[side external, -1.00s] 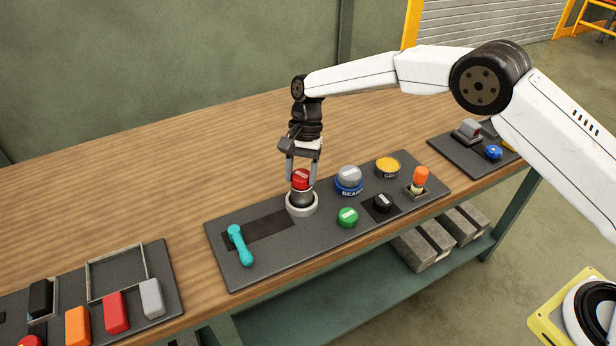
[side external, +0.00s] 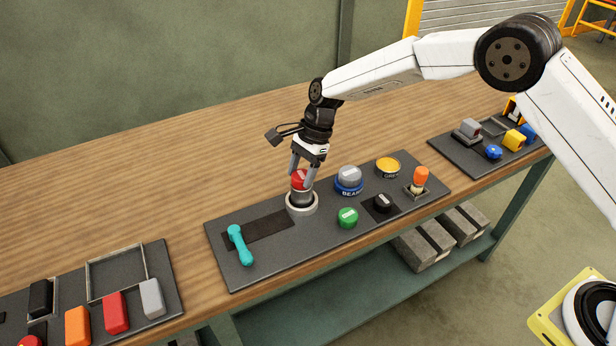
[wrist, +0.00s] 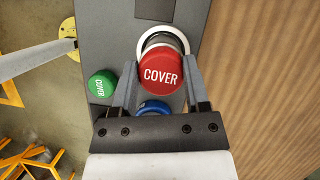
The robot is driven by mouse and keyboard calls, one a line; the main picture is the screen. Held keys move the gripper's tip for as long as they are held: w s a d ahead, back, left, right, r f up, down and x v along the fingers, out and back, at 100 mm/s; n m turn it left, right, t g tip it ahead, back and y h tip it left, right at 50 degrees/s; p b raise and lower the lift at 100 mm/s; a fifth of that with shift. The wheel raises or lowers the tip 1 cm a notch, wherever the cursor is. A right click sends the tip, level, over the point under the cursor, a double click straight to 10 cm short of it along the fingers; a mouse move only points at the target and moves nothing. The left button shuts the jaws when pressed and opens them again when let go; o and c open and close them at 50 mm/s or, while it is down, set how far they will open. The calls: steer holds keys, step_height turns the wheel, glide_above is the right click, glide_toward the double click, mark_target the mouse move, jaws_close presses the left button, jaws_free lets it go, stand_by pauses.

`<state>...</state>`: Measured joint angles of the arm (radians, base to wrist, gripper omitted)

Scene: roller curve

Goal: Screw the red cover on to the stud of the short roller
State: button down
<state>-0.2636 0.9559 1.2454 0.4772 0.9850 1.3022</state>
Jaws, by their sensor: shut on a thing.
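My gripper (wrist: 160,88) also shows in the wrist view. The stud is hidden under the cover.
A green cover (side external: 347,218), a blue-based grey part (side external: 349,180), a yellow cap (side external: 387,166), a black knob (side external: 382,203) and an orange-topped part (side external: 420,180) stand to the right. A teal handle (side external: 239,245) lies left. Bare wood lies behind the panel.

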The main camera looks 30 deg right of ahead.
steer(key=shift+s+d+f+m, duration=0.1)
steer(key=shift+d+m, duration=0.2)
steer(key=shift+d, duration=0.1)
steer(key=m+t, duration=0.1)
steer(key=m, duration=0.3)
steer(key=shift+t, duration=0.4)
jaws_free()
steer(key=shift+a, duration=0.1)
steer(key=shift+c, duration=0.3)
steer(key=shift+a+r, duration=0.1)
steer(key=shift+r, duration=0.15)
steer(key=shift+r, duration=2.85)
